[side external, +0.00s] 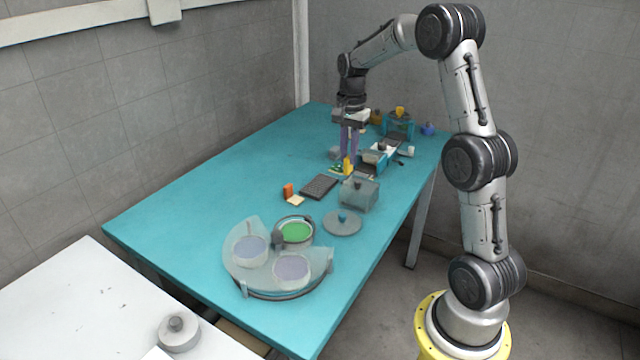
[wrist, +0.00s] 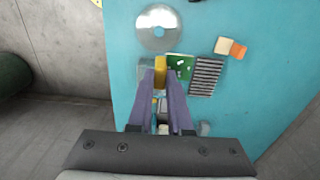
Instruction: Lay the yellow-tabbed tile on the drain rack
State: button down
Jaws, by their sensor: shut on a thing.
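My gripper (side external: 348,155) has purple fingers pointing down and is shut on the yellow tab (side external: 347,165) of a green tile (side external: 336,169). In the wrist view the yellow tab (wrist: 160,70) sits between the fingertips (wrist: 160,76), and the green tile (wrist: 181,65) sticks out to the right of them. The dark ribbed drain rack (side external: 319,187) lies on the teal table, just in front of the tile in the side view. In the wrist view the rack (wrist: 207,76) is right of the tile. The tile's height above the table is hard to tell.
A clear box (side external: 359,193) stands right of the rack, with a round lid (side external: 342,223) nearby. An orange block (side external: 288,190) and cream piece (side external: 296,201) lie left. A round stand with dishes (side external: 260,291) is at the front. The table's left side is clear.

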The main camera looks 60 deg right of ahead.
jog(key=shift+w+d+f, duration=0.15)
jog(key=shift+d+f, duration=0.05)
jog(key=shift+d, duration=0.25)
jog(key=w+d+f, duration=0.2)
jog(key=w+f, duration=0.1)
jog(key=w+d+f, duration=0.2)
jog(key=w+f, duration=0.1)
jog(key=w, duration=0.1)
jog(key=w+d+f, duration=0.3)
jog(key=shift+w+d, duration=0.1)
jog(key=shift+w, duration=0.15)
jog(key=shift+w+d+f, duration=0.2)
jog(key=shift+w+f, duration=0.05)
jog(key=shift+f, duration=1.55)
jog(key=shift+f, duration=0.2)
jog(key=c, duration=0.8)
grip_release()
jog(key=shift+c, duration=0.2)
jog(key=shift+r, duration=0.1)
